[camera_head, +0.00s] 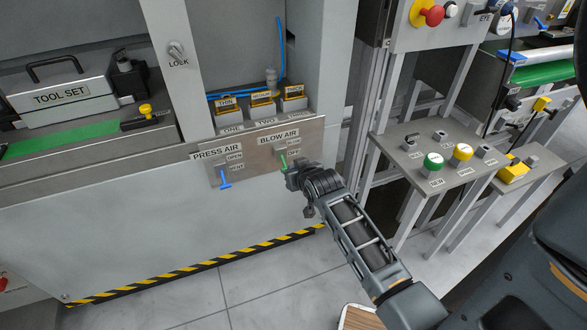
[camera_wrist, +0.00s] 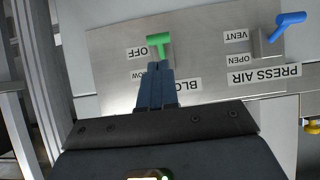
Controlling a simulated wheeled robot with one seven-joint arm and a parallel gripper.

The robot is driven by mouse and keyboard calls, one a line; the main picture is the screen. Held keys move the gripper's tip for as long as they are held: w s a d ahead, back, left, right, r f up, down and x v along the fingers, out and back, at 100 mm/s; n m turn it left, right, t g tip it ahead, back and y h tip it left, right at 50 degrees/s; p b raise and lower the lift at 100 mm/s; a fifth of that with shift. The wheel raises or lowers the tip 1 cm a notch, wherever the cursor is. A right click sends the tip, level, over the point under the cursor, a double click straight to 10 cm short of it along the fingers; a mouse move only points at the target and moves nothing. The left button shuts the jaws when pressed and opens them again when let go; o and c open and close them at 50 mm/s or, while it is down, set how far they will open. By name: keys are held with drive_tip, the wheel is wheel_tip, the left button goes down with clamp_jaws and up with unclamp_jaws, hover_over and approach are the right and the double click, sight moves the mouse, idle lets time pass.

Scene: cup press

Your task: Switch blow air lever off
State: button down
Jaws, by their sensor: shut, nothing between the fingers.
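The green blow air lever (camera_head: 283,161) is on the metal panel (camera_head: 245,160) under the BLOW AIR label, at the panel's right part. In the wrist view, which is upside down, the green lever (camera_wrist: 158,40) has a T-shaped handle beside the OFF label (camera_wrist: 137,53). My gripper (camera_head: 290,172) is in front of the panel at this lever. In the wrist view the fingers of my gripper (camera_wrist: 154,66) are shut together with nothing between them. Their tips overlap the lower edge of the lever; I cannot tell whether they touch. The lever's base is hidden behind the fingers.
The blue press air lever (camera_head: 224,178) is left of the green one and points down by VENT; it also shows in the wrist view (camera_wrist: 290,19). A button stand (camera_head: 400,160) with green and yellow buttons is to the right. The floor in front is clear.

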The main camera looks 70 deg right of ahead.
drive_tip(key=v, duration=0.8)
drive_tip(key=shift+s+a+f, duration=0.3)
